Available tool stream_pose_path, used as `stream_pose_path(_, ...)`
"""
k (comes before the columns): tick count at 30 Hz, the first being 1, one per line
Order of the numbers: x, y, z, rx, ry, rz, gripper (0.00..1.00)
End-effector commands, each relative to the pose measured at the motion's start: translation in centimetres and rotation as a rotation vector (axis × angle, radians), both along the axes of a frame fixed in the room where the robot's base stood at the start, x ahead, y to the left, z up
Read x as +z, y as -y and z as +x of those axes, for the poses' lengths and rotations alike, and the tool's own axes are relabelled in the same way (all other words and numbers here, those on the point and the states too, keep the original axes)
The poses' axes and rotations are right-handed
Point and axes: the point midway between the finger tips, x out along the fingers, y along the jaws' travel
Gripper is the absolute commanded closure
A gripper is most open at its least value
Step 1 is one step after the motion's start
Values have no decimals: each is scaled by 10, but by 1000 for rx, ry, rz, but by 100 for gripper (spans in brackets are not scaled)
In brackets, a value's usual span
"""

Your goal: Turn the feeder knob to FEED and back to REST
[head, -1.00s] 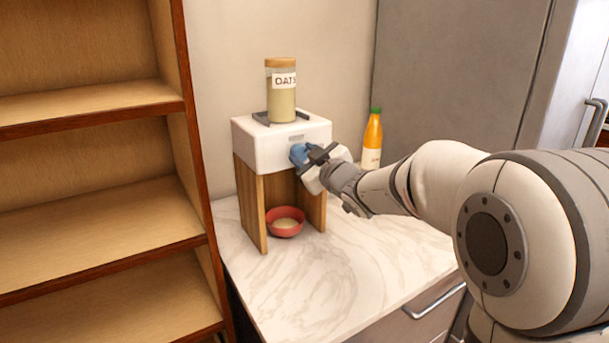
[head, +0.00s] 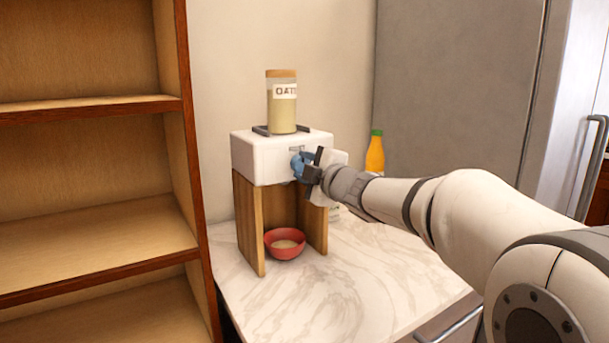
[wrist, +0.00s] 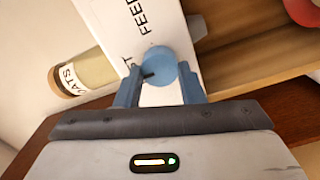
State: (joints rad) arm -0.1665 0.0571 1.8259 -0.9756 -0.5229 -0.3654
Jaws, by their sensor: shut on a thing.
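The feeder is a white box (head: 262,160) on wooden side panels, with a labelled oats jar (head: 283,108) on top. Its round blue knob (wrist: 165,62) is on the front face. My gripper (wrist: 159,78) is shut on the knob, with one blue finger on each side of it; the gripper (head: 304,166) also shows in the head view, hiding most of the knob. The word FEED and a letter T at the end of another label show beside the knob in the wrist view. A dark mark on the knob points toward the T side.
A red bowl (head: 285,243) with pale contents stands under the box between the panels. An orange bottle (head: 375,153) stands behind my arm. Wooden shelves (head: 90,235) are at left, a grey fridge (head: 450,90) at right. The front counter is clear.

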Motion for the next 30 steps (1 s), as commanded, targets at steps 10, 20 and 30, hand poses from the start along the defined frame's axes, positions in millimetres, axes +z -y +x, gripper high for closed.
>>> stream_pose_path(10,-1,-1,-1,3,28,-44,88)
stream_pose_path(20,-1,-2,-1,4,28,-45,64)
stream_pose_path(30,-1,-1,0,2,29,-43,43)
